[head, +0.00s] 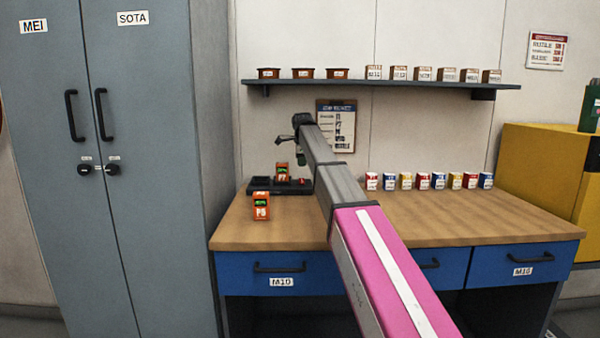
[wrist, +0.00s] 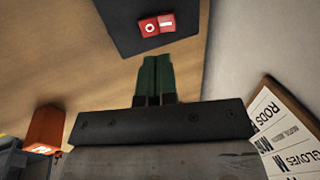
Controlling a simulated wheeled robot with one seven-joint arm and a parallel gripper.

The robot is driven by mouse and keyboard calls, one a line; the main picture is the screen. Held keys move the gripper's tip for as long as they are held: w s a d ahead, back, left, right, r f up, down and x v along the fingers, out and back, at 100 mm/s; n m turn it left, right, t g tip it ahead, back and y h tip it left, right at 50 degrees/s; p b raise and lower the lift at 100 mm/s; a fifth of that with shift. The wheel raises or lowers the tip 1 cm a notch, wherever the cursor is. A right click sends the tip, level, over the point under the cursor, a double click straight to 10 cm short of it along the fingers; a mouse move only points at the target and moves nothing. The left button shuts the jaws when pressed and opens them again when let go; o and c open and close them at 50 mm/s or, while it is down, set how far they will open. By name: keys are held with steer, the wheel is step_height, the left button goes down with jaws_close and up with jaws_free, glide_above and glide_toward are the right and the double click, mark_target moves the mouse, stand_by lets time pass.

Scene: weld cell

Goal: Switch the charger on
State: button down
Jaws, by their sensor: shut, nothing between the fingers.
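The charger (head: 262,184) is a dark, low unit on the bench, with an orange battery pack marked P7 (head: 282,174) standing in it and an empty-looking bay to the left. Its red switch (head: 301,182) is at the right end. In the wrist view the switch (wrist: 156,24) shows O and I marks on the dark housing; I cannot tell which side is pressed. My gripper (head: 301,162) points down above the switch end. Its green fingers (wrist: 155,75) are shut together and empty, apart from the switch in the picture.
A second orange pack, P5 (head: 261,207), stands on the bench in front of the charger. A row of small coloured boxes (head: 423,181) stands to the right. A shelf (head: 350,83) and a job ticket (head: 337,126) are on the wall behind. The bench front right (head: 450,220) is clear.

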mark_target(302, 179)
steer(key=v, duration=0.6)
steer(key=shift+s, duration=0.2)
steer(key=shift+w+r, duration=0.15)
steer(key=shift+w+d+t, duration=0.15)
steer(key=shift+w+t, duration=0.05)
steer(key=shift+t, duration=0.2)
stand_by(0.6)
steer(key=x, duration=1.4)
